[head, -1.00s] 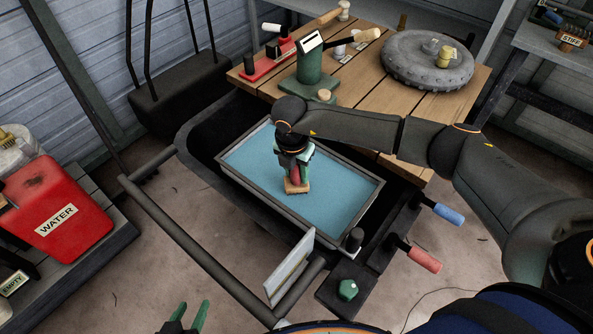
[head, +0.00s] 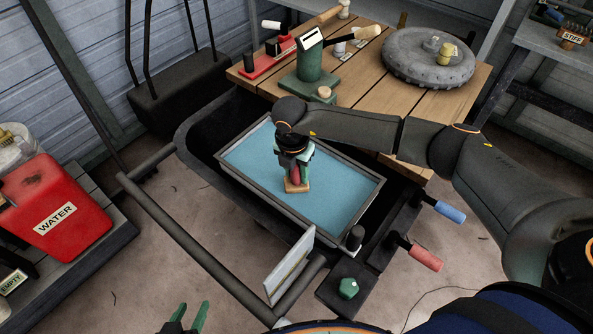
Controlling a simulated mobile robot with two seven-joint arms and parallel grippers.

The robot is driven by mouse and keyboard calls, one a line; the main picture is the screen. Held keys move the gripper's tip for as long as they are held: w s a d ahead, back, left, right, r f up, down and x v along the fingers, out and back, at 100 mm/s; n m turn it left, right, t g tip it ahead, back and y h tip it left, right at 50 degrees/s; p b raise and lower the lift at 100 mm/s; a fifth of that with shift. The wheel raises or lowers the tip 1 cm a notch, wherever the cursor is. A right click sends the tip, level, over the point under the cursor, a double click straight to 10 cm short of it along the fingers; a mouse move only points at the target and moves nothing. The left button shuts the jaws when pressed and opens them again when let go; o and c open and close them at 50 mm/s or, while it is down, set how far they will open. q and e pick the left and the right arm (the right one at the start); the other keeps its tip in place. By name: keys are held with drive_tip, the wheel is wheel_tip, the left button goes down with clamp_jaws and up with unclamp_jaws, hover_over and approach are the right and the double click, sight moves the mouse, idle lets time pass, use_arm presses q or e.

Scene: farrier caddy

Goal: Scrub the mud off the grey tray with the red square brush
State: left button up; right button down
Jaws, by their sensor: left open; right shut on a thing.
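The grey tray (head: 347,219) has a dark grey rim and a blue inner floor, and sits in the dark caddy below the wooden table. I see no clear mud on the visible floor; the part under my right arm is hidden. My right gripper (head: 296,170) points down over the middle of the tray, shut on a brush with a red grip (head: 295,174) and a tan block (head: 297,186) at the bottom. The block appears to be at the tray floor; contact cannot be told. My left gripper (head: 188,318) is open and empty at the bottom edge, away from the tray.
The wooden table (head: 350,95) behind holds a green stand (head: 310,70), a red rack (head: 268,64) and a grey round pad (head: 428,60). A red water can (head: 55,210) stands at left. A dark rail (head: 200,250) runs in front of the tray. Blue (head: 449,212) and red (head: 425,258) handles stick out at right.

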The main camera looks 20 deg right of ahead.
drive_tip(key=shift+s+d+r+p, duration=0.15)
drive_tip(key=shift+d+p, duration=0.1)
drive_tip(key=shift+d, duration=0.4)
drive_tip(key=shift+s+d+f+p, duration=0.1)
drive_tip(key=shift+s+d+p, duration=0.1)
drive_tip(key=shift+d, duration=0.4)
drive_tip(key=shift+s+d+r+p, duration=0.1)
drive_tip(key=shift+d+p, duration=0.15)
drive_tip(key=shift+d, duration=0.6)
drive_tip(key=shift+s+d, duration=0.1)
drive_tip(key=shift+s+d+p, duration=0.25)
drive_tip(key=shift+d, duration=0.75)
drive_tip(key=shift+s+d+p, duration=0.2)
drive_tip(key=shift+s+d, duration=0.05)
drive_tip(key=shift+d, duration=0.75)
drive_tip(key=shift+w+a+f+b, duration=0.1)
drive_tip(key=shift+w+a+b, duration=0.05)
drive_tip(key=shift+a, duration=0.6)
drive_tip(key=shift+w+a+f+b, duration=0.1)
drive_tip(key=shift+w+a+b, duration=0.1)
drive_tip(key=shift+a, duration=0.5)
drive_tip(key=shift+w+a+f+b, duration=0.1)
drive_tip(key=shift+a+b, duration=0.05)
drive_tip(key=shift+a, duration=0.6)
drive_tip(key=shift+d, duration=0.1)
